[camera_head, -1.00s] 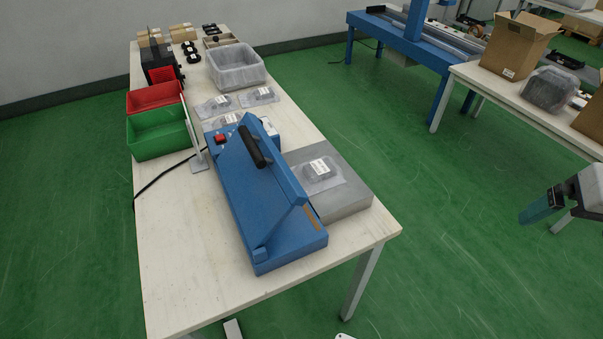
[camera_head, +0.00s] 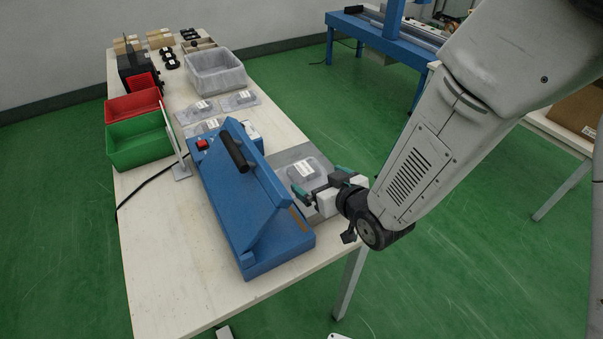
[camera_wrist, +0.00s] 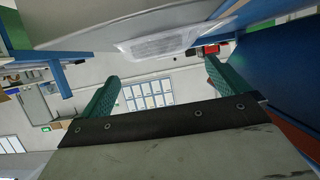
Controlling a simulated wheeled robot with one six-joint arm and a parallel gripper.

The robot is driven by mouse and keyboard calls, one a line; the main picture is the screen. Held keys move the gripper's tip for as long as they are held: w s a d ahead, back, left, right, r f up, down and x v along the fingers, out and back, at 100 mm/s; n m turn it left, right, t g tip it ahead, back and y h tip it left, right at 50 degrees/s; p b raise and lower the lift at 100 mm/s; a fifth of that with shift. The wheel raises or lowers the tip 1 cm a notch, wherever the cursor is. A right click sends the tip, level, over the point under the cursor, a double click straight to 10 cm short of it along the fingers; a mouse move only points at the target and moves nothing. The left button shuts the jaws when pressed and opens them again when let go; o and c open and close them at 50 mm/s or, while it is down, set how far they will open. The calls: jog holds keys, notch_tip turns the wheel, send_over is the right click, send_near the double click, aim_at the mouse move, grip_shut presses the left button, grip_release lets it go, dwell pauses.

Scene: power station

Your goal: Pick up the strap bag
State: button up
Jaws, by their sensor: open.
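A clear bag with a dark item and white label (camera_head: 303,170), which looks like the strap bag, lies on a grey plate (camera_head: 288,156) at the right side of the blue sealing machine (camera_head: 245,200). My gripper (camera_head: 322,184) is open beside the bag's near right side, with its teal fingers low and close to it. Nothing is between the fingers. In the wrist view, the bag (camera_wrist: 165,43) lies ahead of the open gripper (camera_wrist: 162,72), roughly centred between the fingertips. Whether a finger touches the bag cannot be told.
Several similar bags (camera_head: 240,100) lie behind the machine. A grey bin (camera_head: 215,72), a red bin (camera_head: 133,105) and a green bin (camera_head: 140,143) stand on the same table. The machine's raised blue lid stands close to the left of my gripper.

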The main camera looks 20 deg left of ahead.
aim_at(307, 172)
jog(key=x, duration=0.7)
jog(key=shift+w+a+f, duration=0.1)
jog(key=shift+w+a, duration=0.05)
jog(key=shift+w, duration=0.05)
jog(key=shift+c, duration=0.3)
jog(key=c, duration=1)
